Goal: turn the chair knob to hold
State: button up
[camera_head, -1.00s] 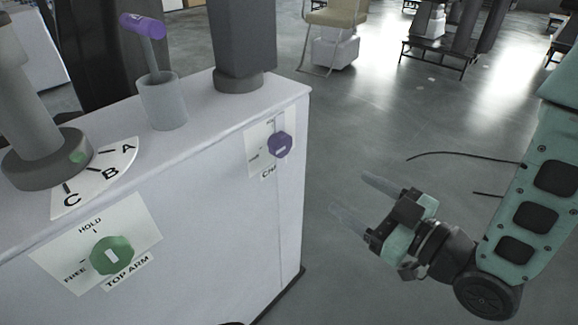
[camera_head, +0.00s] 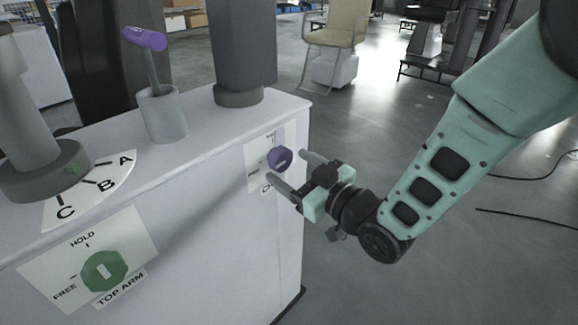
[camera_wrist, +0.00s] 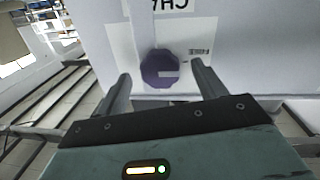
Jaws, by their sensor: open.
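The chair knob is a purple octagonal knob (camera_head: 280,158) on a white label plate (camera_head: 256,168) at the right end of the cabinet's front face. In the wrist view the purple knob (camera_wrist: 160,69) lies ahead between the two fingers, with a pale pointer mark on it. My gripper (camera_head: 290,171) is open and empty, its fingertips close to the knob, one on either side in the picture. I cannot tell whether a finger touches it. Part of the label is hidden behind a finger in the head view.
A green TOP ARM knob (camera_head: 104,271) with HOLD and FREE marks is at the left of the same cabinet (camera_head: 200,235). A purple-topped lever (camera_head: 146,39) stands in a grey cup on top. Open floor (camera_head: 480,265) lies to the right.

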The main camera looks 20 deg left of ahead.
jog(key=shift+x, duration=0.85)
jog(key=c, duration=1)
